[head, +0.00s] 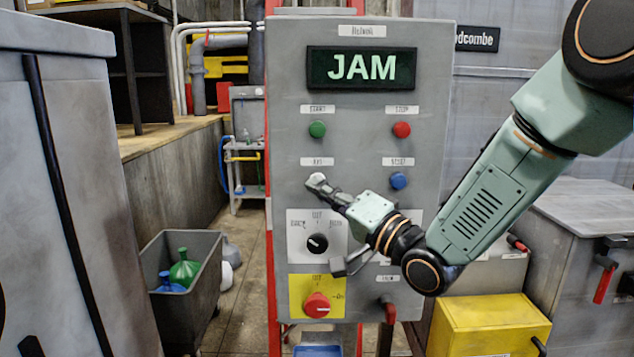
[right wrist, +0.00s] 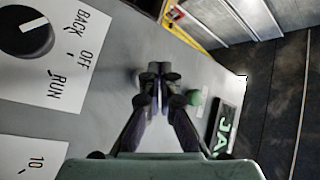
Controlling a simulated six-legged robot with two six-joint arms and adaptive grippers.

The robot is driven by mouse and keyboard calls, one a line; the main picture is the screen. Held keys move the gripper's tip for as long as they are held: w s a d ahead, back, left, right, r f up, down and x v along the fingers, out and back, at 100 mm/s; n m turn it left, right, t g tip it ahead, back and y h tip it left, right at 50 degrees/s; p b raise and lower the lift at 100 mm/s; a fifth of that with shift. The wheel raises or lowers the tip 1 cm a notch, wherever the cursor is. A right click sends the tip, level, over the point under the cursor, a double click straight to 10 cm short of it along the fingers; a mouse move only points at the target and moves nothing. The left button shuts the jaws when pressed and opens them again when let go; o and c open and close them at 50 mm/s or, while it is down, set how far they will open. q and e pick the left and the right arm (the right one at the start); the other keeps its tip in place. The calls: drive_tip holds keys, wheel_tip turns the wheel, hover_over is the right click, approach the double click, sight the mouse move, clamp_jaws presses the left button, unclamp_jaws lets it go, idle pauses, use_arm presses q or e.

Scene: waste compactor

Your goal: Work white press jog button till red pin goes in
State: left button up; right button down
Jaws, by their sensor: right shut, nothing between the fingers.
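The grey control panel (head: 355,130) stands in the middle of the head view, its display reading JAM. The small white button (head: 316,177) is on its left side, below the green button. My right gripper (head: 319,184) is shut and empty, with its fingertips at the white button. I cannot tell whether they touch or press it. In the right wrist view the shut fingertips (right wrist: 158,72) point at the panel and hide the button. A red-ended part (head: 388,309) sticks out at the panel's lower right; I cannot tell whether it is the pin. My left gripper is out of view.
The panel also carries a green (head: 317,129), red (head: 402,129) and blue button (head: 398,181), a black selector (head: 318,243) and a red rotary switch (head: 317,305). A yellow box (head: 488,322) stands right, a grey bin (head: 205,315) with bottles left.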

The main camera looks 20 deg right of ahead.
drive_tip(key=shift+w+d, duration=0.1)
drive_tip(key=shift+d, duration=0.05)
idle(0.3)
drive_tip(key=shift+w, duration=0.15)
